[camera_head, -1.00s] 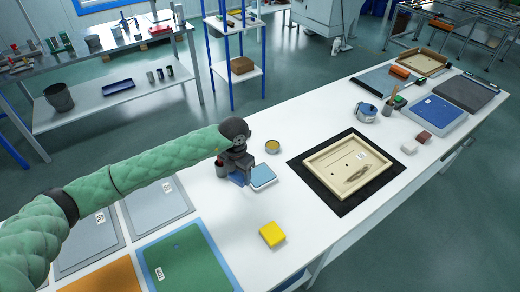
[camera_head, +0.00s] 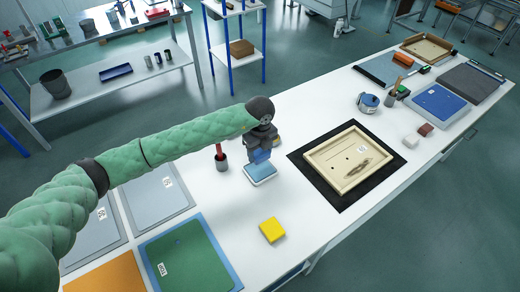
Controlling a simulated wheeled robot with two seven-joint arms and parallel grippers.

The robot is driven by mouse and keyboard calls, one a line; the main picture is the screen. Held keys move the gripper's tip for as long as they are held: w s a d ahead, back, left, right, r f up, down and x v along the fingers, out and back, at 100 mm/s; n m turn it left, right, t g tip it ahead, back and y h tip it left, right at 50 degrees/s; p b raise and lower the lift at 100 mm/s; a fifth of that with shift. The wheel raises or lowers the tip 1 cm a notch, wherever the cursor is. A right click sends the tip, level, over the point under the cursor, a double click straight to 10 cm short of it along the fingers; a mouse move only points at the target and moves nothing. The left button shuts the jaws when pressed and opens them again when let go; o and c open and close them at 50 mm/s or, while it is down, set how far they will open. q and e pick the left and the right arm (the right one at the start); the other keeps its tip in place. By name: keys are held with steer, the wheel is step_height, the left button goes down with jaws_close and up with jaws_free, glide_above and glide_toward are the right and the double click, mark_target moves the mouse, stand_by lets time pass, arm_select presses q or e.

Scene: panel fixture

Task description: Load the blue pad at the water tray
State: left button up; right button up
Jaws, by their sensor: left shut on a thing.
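My left gripper (camera_head: 263,142) reaches in from the left, pointing down, and is shut on the blue pad (camera_head: 260,156). The pad is over the small white-rimmed water tray (camera_head: 262,180), which shows light blue inside. The pad covers the tray's far part. I cannot tell whether the pad touches the water. My right gripper is not in view.
A dark cup (camera_head: 221,163) with a red handle stands just left of the tray. A yellow block (camera_head: 272,230) lies nearer. A wooden-framed panel (camera_head: 346,160) on a black mat lies to the right.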

mark_target(260, 170)
arm_select(q)
steer(key=shift+f+b, duration=0.55)
steer(key=shift+f, duration=2.35)
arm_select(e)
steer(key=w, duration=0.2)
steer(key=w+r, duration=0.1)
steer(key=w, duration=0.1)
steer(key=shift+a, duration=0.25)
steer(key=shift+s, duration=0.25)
arm_select(q)
steer(key=shift+b, duration=0.3)
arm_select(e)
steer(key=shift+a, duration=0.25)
arm_select(q)
steer(key=shift+f, duration=0.25)
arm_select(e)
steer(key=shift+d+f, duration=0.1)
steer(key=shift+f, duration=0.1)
arm_select(q)
steer(key=shift+s+f+b, duration=0.1)
steer(key=shift+f+b, duration=0.25)
steer(key=shift+b, duration=0.25)
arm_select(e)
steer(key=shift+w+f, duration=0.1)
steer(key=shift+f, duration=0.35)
arm_select(q)
steer(key=shift+r, duration=0.1)
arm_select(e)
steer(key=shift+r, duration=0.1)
